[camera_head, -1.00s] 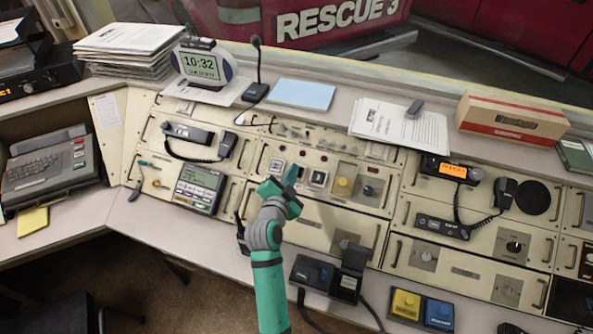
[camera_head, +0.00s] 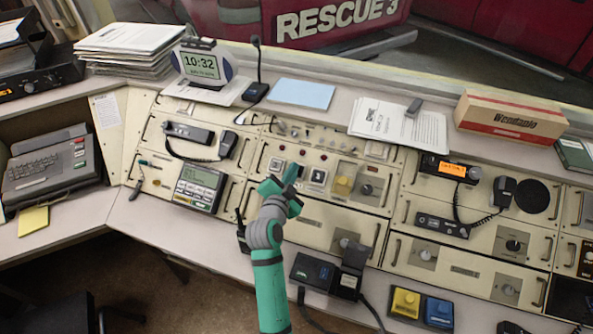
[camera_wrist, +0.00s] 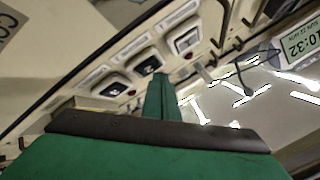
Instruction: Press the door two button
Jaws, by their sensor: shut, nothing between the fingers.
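A yellow button (camera_head: 342,186) and a dark knob (camera_head: 367,189) lie right of the row. Small switches and lamps (camera_head: 300,131) run above it. A corded handset (camera_head: 188,133), a desk microphone (camera_head: 256,90) and a clock (camera_head: 201,66) stand farther left and back.

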